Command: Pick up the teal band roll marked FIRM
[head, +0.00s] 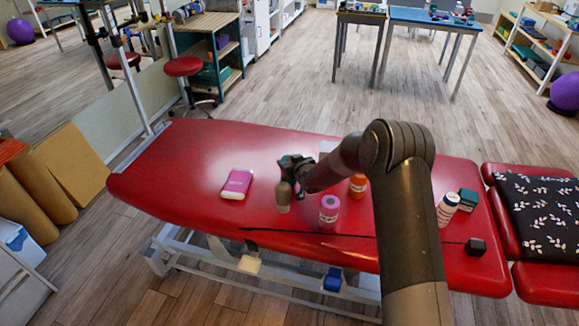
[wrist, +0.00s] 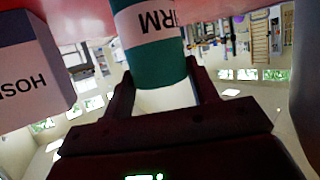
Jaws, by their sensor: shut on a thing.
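The teal band roll (wrist: 160,62) with a white label reading FIRM stands between the two fingers of my gripper (wrist: 163,85) in the wrist view, where the picture is upside down. My gripper is shut on it. Its far end is cut off by the picture edge. In the head view my gripper (head: 291,172) is over the middle of the red treatment table (head: 190,150). A little teal shows there, but most of the roll is hidden. I cannot tell whether the roll touches the table.
A pink box (head: 236,184) lies left of my gripper. A tan bottle-like thing (head: 283,198) is just below it in the picture. A pink roll (head: 329,211), an orange container (head: 358,185) and a white bottle (head: 447,209) stand to the right. The table's left part is clear.

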